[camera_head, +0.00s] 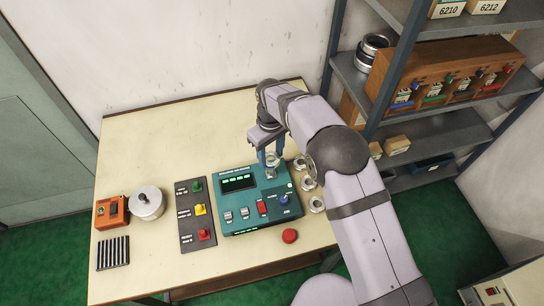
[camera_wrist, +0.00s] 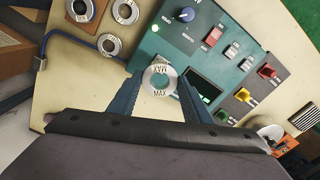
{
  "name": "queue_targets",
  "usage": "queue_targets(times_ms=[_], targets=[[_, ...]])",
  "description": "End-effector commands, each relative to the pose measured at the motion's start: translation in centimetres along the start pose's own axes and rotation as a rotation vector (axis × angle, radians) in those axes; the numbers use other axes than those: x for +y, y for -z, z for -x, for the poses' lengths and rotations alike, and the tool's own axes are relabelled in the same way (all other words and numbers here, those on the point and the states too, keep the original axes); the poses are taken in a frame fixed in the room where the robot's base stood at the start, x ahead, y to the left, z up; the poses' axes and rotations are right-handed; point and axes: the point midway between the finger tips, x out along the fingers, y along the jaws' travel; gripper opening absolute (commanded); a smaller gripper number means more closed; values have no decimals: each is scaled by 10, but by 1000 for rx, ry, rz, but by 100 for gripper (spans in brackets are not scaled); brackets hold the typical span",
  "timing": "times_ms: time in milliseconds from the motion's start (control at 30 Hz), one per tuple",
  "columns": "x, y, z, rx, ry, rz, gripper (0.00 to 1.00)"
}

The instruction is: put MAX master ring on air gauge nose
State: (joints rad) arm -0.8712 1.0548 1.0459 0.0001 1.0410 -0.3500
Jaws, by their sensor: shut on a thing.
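The MAX master ring (camera_wrist: 160,91) is a silver ring with "MAX" lettered on its face. My gripper (camera_wrist: 158,84) has its two blue fingers shut on it, one on each side. In the head view my gripper (camera_head: 271,157) points down over the upper right part of the teal air gauge (camera_head: 238,222), with the ring (camera_head: 272,161) between its fingertips. A small silver piece (camera_head: 271,173), apparently the gauge nose, shows just below the ring. I cannot tell whether the ring is above the nose or around it. The gauge (camera_wrist: 165,45) also shows in the wrist view.
Three other silver rings (camera_head: 308,183) lie right of the gauge. A shelf (camera_head: 430,140) rises at right.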

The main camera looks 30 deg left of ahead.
Motion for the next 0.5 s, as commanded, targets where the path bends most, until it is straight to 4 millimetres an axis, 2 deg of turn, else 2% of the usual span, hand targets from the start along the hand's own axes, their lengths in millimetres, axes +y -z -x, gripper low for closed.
queue_targets(times_ms=[233,500], targets=[[0,0,-6,2,-1,1,14],[0,0,-26,1,0,1,14]])
